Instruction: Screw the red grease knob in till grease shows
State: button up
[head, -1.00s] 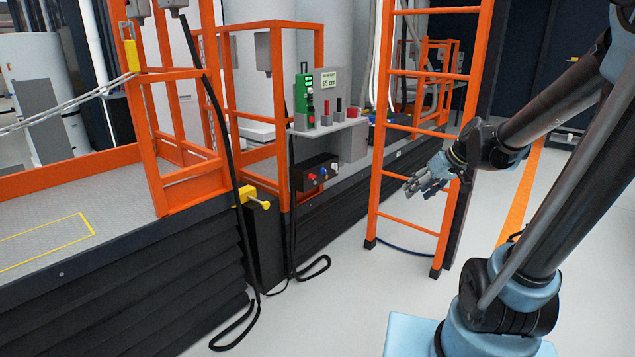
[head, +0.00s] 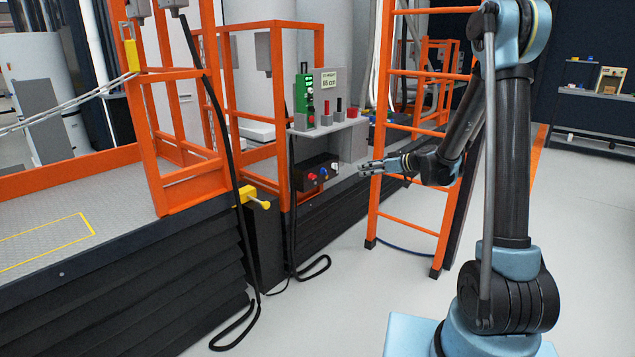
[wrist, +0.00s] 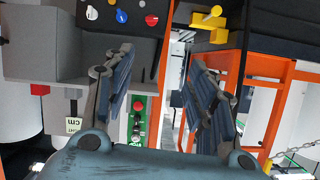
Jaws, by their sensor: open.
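A red knob (head: 312,176) sits on the front of a small dark box (head: 316,172) under the control shelf, beside a blue knob (head: 323,171). The wrist view shows the panel upside down, with the red knob (wrist: 151,20) and blue knob (wrist: 122,17) near the top. My gripper (head: 366,168) is right of the box in the head view, pointing left, apart from it. Its fingers are spread and empty, as the wrist view (wrist: 160,60) also shows. No grease can be made out.
The shelf (head: 350,124) above carries a green control unit (head: 305,98), levers, a red button and a display (head: 329,85). An orange ladder (head: 409,130) stands close to my arm. Black cables (head: 312,270) hang to the floor. The floor in front is clear.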

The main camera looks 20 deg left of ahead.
jog(key=w+a+f+n+y, duration=0.1)
jog(key=w+a+f+y, duration=0.1)
jog(key=w+a+f, duration=0.25)
jog(key=n+t+y, duration=0.1)
jog(key=t+y, duration=0.1)
send_near(315, 177)
jog(key=x, duration=0.8)
jog(key=shift+a, duration=0.2)
jog(key=c, duration=1.1)
